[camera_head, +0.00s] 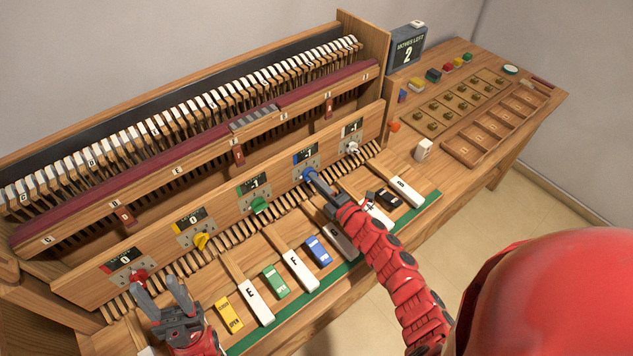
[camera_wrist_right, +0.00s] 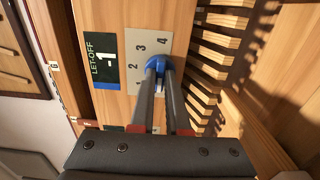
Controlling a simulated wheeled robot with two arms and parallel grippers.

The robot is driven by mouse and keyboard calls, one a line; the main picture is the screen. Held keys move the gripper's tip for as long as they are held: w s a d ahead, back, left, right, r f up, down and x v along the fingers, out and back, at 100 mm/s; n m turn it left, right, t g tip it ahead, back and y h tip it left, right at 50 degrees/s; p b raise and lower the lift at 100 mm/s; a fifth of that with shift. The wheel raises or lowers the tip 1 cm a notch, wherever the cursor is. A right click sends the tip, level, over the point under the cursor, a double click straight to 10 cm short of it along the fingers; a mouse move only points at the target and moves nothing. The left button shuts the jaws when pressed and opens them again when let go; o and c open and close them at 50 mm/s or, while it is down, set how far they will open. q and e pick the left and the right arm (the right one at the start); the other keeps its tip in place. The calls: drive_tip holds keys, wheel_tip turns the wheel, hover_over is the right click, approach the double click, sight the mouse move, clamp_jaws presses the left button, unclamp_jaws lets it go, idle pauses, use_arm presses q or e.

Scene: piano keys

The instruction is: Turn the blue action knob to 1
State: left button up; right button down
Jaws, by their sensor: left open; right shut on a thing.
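The blue knob (camera_head: 308,174) sits on the wooden front panel (camera_head: 225,226), under a display with a blue strip that reads -1. In the right wrist view the blue knob (camera_wrist_right: 156,64) stands on a plate with the numbers 2, 3 and 4 visible; the display (camera_wrist_right: 104,62) reads "LET-OFF -1". My right gripper (camera_head: 315,181) is shut on the blue knob; its fingers (camera_wrist_right: 160,72) partly hide the knob and the plate's lower part. The pointer is hidden. My left gripper (camera_head: 160,289) is open and empty, in front of the red knob (camera_head: 138,276).
Other knobs are yellow (camera_head: 201,241), green (camera_head: 260,204) and white (camera_head: 352,148). Below lie several coloured and lettered keys, such as a blue one (camera_head: 318,251). A sign (camera_head: 407,48) reads "MOVES LEFT 2".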

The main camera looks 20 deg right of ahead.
drive_tip(key=shift+f+m, duration=0.15)
drive_tip(key=shift+m, duration=0.15)
drive_tip(key=m, duration=0.8)
idle(0.3)
idle(0.4)
drive_tip(key=c, duration=0.9)
unclamp_jaws()
drive_tip(key=p+v, duration=0.3)
drive_tip(key=v, duration=1.4)
drive_tip(key=shift+s+r, duration=0.2)
drive_tip(key=shift+s, duration=0.05)
